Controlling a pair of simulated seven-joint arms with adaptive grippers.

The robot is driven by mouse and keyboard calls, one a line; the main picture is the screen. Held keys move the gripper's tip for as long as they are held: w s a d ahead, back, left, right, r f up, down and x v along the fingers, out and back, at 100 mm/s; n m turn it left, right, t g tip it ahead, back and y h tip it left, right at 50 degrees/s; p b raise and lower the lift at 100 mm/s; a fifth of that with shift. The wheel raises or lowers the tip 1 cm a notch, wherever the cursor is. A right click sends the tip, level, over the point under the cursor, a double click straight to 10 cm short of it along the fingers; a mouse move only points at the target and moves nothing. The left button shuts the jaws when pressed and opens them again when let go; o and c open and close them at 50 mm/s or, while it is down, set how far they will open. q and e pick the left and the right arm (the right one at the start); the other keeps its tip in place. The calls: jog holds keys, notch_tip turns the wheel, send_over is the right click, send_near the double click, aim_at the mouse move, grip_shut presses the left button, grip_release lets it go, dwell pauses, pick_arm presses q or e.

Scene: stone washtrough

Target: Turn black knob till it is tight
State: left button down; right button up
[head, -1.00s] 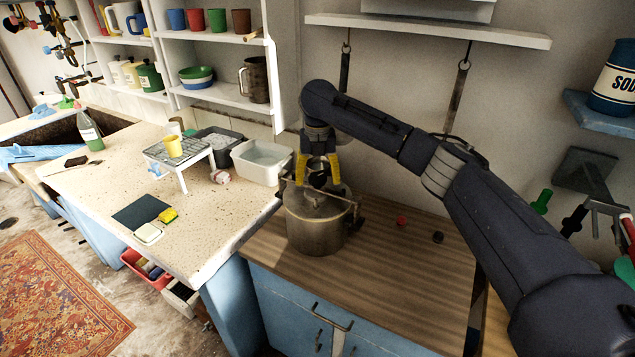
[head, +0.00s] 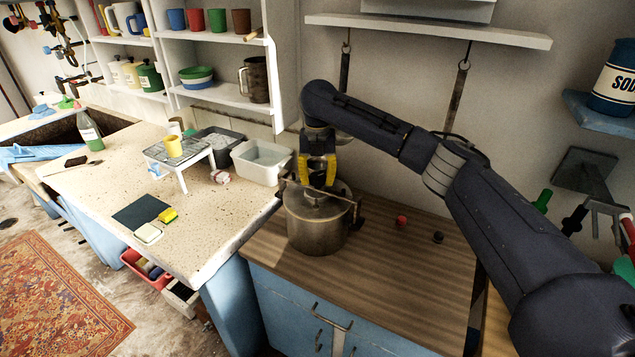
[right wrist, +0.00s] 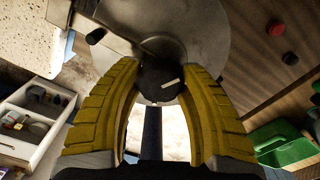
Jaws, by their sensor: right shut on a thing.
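A round metal pot (head: 318,230) with a lid and a crossbar over it stands on the wooden counter. The black knob (right wrist: 161,80) sits above the pot's lid, between the yellow fingers in the right wrist view, with a short pale mark on its face. My right gripper (head: 318,184) reaches down over the pot from above; it also shows in the right wrist view (right wrist: 160,72), shut on the black knob. In the head view the fingers mostly hide the knob. My left gripper is not in view.
A red knob (head: 401,221) and a small black one (head: 438,237) lie on the wooden counter right of the pot. A white basin (head: 262,162) stands close by on the left, on the speckled worktop (head: 205,225). A white shelf (head: 430,30) hangs above.

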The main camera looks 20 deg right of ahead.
jog(key=m, duration=1)
jog(key=shift+m, duration=0.4)
jog(key=m, duration=0.4)
jog(key=o, duration=1)
